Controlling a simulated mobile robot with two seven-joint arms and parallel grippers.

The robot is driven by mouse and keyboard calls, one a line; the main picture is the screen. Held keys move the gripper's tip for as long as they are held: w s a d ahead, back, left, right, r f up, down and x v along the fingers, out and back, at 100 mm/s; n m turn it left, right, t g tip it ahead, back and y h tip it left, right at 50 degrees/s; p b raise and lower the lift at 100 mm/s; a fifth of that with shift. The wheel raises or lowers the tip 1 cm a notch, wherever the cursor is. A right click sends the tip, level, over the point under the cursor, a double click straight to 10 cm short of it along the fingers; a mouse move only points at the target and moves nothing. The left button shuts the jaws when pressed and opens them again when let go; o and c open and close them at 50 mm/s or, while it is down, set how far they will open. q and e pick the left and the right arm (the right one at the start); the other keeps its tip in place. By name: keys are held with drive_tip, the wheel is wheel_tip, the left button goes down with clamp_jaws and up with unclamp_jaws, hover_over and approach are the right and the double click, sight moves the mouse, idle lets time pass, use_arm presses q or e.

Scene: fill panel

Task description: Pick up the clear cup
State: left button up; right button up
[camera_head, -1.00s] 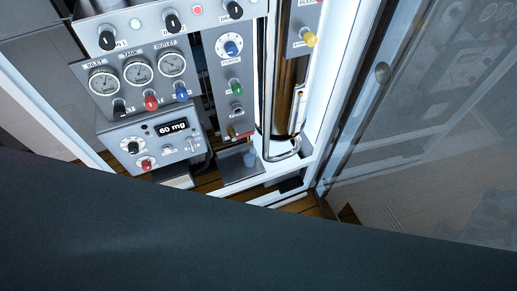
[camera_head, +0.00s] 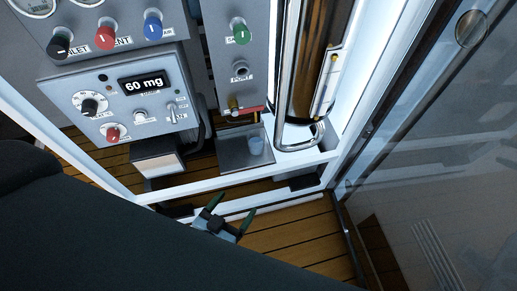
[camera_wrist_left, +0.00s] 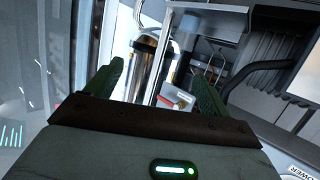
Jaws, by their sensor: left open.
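The clear cup (camera_head: 256,146) is small and bluish. It stands upright on a grey metal shelf (camera_head: 236,157), below a spout with a red handle (camera_head: 248,111). My left gripper (camera_head: 231,208) is open and empty, in front of and below the shelf in the head view, apart from the cup. In the left wrist view its two green fingers (camera_wrist_left: 158,72) are spread wide with nothing between them. I cannot make out the cup clearly in that view. My right gripper is not in view.
A control box (camera_head: 125,95) reading "60 mg" is left of the shelf. A shiny metal cylinder (camera_head: 305,70) stands close on the right. A white frame bar (camera_head: 205,187) crosses in front. A glass door (camera_head: 430,150) is at the right. Wooden floor (camera_head: 290,235) shows below.

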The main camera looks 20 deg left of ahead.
sight(255, 151)
use_arm(q)
drive_tip(key=w+f+n+t+y+b, duration=0.1)
drive_tip(key=w+f+y+b, duration=0.1)
drive_tip(key=w+b, duration=0.3)
drive_tip(key=w+a+f+n+y+b, duration=0.1)
drive_tip(key=w+f+y+b, duration=0.1)
drive_tip(key=w+f+b, duration=0.2)
drive_tip(key=w+f+n+t+y+b, duration=0.1)
drive_tip(key=w+f+b, duration=0.3)
drive_tip(key=w, duration=0.6)
drive_tip(key=shift+a+n+t+y+b, duration=0.35)
drive_tip(key=shift+y+b, duration=0.15)
drive_tip(key=shift+b, duration=0.65)
drive_tip(key=shift+w, duration=0.15)
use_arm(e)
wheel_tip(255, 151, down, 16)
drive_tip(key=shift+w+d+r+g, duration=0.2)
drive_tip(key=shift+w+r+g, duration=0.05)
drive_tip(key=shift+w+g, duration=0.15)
